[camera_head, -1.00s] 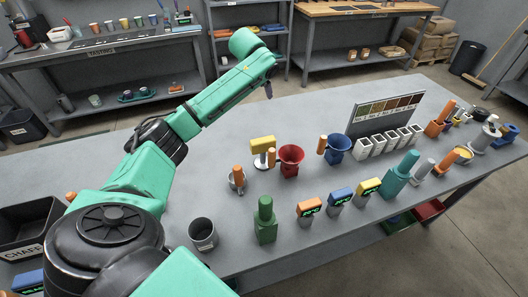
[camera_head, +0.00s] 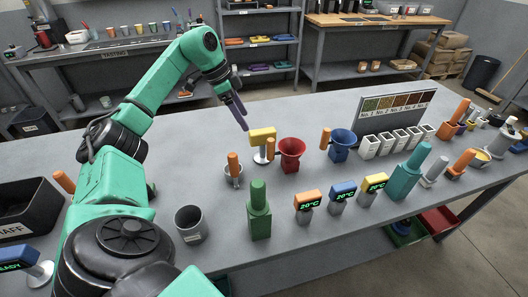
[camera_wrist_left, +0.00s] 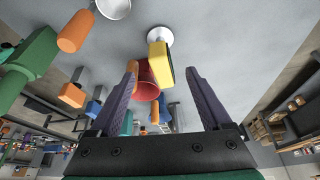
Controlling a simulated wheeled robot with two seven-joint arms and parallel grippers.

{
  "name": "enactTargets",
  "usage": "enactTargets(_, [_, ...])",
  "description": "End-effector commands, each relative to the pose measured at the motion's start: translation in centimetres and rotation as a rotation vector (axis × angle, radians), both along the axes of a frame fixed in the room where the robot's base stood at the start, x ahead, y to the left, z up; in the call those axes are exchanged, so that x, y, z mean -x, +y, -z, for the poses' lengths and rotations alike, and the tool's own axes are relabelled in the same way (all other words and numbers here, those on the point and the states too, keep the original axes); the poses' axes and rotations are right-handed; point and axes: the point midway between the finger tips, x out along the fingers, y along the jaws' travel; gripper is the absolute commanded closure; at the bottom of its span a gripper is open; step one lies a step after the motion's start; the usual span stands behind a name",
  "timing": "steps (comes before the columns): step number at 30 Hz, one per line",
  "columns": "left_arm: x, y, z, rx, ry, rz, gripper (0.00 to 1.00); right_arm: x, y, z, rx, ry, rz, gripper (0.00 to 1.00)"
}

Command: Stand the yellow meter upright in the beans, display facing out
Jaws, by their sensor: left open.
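A second yellow-headed meter (camera_head: 375,182), reading 20°C, stands at the front beside blue and orange ones. My left gripper (camera_head: 240,112) is open and empty, just above and left of the first yellow meter; its purple fingers (camera_wrist_left: 161,70) frame that meter without visible contact. I cannot identify the beans clearly.
A green bottle (camera_head: 259,211), grey cup (camera_head: 190,223) and orange-handled scoop (camera_head: 233,165) are nearer. White cups (camera_head: 385,144) line the sample board (camera_head: 395,104). The table behind the yellow meter is clear.

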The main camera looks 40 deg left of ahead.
Motion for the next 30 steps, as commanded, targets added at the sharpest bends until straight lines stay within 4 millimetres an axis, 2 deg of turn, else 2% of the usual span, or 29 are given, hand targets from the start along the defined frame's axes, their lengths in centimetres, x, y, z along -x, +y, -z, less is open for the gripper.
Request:
enactTargets(6, [-1.5, -1.7, 5.2, 0.005, 0.002, 0.006, 0.18, 0.0, 0.0, 0.0, 0.000, 0.000, 0.000, 0.36])
enactTargets(14, [-2.6, -2.9, 8.8, 0.006, -0.001, 0.008, 0.18, 0.0, 0.1, -0.6, -0.001, -0.001, 0.000, 0.36])
enactTargets(18, [-3.3, -3.6, 11.3, 0.006, -0.001, 0.007, 0.18, 0.0, 0.2, -1.1, -0.002, -0.001, 0.000, 0.36])
enactTargets(21, [-3.7, -3.8, 12.3, 0.004, -0.005, 0.007, 0.18, 0.0, 0.2, -1.2, -0.002, -0.001, 0.000, 0.36])
enactTargets(26, [-3.7, -3.8, 12.4, 0.002, -0.005, 0.007, 0.18, 0.0, 0.2, -1.1, -0.002, -0.001, 0.000, 0.36])
enactTargets(27, [-3.7, -3.8, 12.4, 0.002, -0.005, 0.007, 0.22, 0.0, 0.2, -1.1, -0.002, -0.001, 0.000, 0.36])
enactTargets(29, [-3.7, -3.8, 12.4, 0.002, -0.005, 0.007, 0.45, 0.0, 0.2, -1.1, -0.002, -0.001, 0.000, 0.36])
enactTargets(30, [-3.7, -3.8, 12.4, 0.002, -0.005, 0.007, 0.60, 0.0, 0.2, -1.1, -0.002, -0.001, 0.000, 0.36])
